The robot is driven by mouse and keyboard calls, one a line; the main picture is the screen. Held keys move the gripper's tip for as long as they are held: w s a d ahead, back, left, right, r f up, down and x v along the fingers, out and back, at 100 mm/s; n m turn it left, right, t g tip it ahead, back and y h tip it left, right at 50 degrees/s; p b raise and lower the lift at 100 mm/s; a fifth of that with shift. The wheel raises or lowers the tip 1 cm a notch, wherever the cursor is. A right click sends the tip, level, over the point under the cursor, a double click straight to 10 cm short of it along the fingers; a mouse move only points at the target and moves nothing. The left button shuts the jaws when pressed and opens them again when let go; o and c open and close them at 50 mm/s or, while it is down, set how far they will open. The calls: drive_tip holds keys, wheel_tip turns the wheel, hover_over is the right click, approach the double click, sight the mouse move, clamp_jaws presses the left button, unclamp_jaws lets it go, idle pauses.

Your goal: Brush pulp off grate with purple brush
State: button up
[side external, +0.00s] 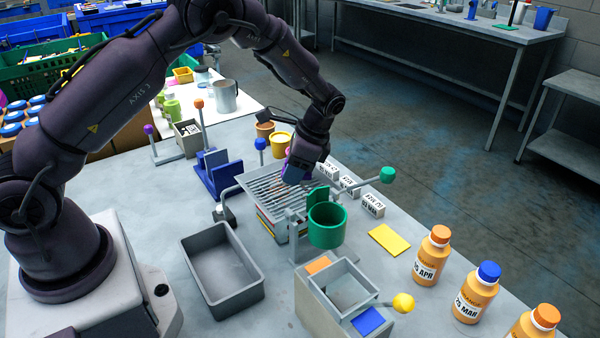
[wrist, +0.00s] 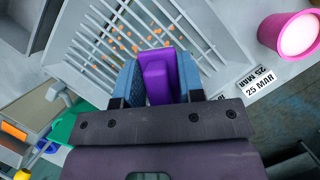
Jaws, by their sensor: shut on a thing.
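The grate (side external: 270,188) is a grey slatted rack over a bin on the table. In the wrist view the grate (wrist: 92,40) carries scattered orange bits of pulp (wrist: 135,38), mostly near its middle. My gripper (wrist: 152,80) is shut on the purple brush (wrist: 156,76), held between its blue finger pads. In the side view my gripper (side external: 296,172) is low over the far right part of the grate, and the brush there is mostly hidden. The brush's bristle end is hidden, so I cannot tell whether it touches the grate.
A green cup (side external: 327,226) on a stand with a green-knobbed lever is close to the grate's right front. A grey tray (side external: 222,268) lies left of it, and a blue holder (side external: 218,175) stands behind. Date blocks (side external: 372,205) and orange bottles (side external: 432,254) are to the right.

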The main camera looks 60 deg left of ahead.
sight(280, 199)
drive_tip(key=a, duration=0.3)
drive_tip(key=shift+a, duration=0.15)
drive_tip(key=shift+s+d, duration=0.55)
drive_tip(key=shift+s, duration=0.25)
drive_tip(key=shift+d, duration=3)
drive_tip(key=shift+s+d, duration=0.15)
drive_tip(key=shift+d, duration=0.05)
drive_tip(key=shift+s, duration=0.4)
drive_tip(key=shift+s+a, duration=0.2)
drive_tip(key=shift+s, duration=0.05)
drive_tip(key=shift+a, duration=3.45)
drive_tip(key=shift+s, duration=0.65)
drive_tip(key=shift+s+d, duration=0.1)
drive_tip(key=shift+d, duration=3.65)
wheel_tip(280, 199, up, 8)
drive_tip(key=shift+a, duration=0.15)
drive_tip(key=shift+a, duration=0.1)
